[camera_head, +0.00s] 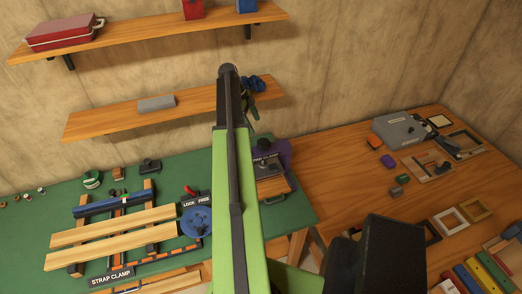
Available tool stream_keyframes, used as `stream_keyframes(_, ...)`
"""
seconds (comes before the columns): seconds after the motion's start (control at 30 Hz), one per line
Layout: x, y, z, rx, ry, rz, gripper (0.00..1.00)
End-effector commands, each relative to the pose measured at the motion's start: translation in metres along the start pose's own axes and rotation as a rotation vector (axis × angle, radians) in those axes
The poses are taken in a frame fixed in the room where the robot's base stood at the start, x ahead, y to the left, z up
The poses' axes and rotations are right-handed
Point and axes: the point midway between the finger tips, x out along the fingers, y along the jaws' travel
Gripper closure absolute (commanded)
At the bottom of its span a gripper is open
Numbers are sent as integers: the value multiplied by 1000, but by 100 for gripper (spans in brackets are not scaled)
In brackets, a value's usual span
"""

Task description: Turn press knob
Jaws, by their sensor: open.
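No part is labelled as the press knob, and I cannot tell for sure which one it is. A blue round knob-like disc (196,221) lies on the green bench, just left of my arm. A small plate reading LOCK FREE (195,203) is at its upper edge, with a red lever (192,191) above it. A purple fixture (283,150) with a dark label plate stands right of my arm, partly hidden by it. My green arm rises through the middle of the view to a black joint. I cannot make out my gripper.
The green bench (30,240) holds wooden slats (120,222) and a STRAP CLAMP sign (112,277). The brown table (345,185) at right carries a grey box (399,130), frames and coloured blocks. Two wall shelves (105,119) hang above the bench.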

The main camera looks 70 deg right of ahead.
Motion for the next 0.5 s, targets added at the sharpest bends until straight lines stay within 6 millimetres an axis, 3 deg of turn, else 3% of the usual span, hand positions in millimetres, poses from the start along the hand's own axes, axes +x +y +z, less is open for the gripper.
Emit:
stream_keyframes(0.03, 23, 0, 4, 1, 0, 0, 22)
stream_keyframes(0.3, 84, 0, 4, 2, 0, 0, 22)
stream_keyframes(0.5, 108, 0, 1, 0, 0, 0, 22)
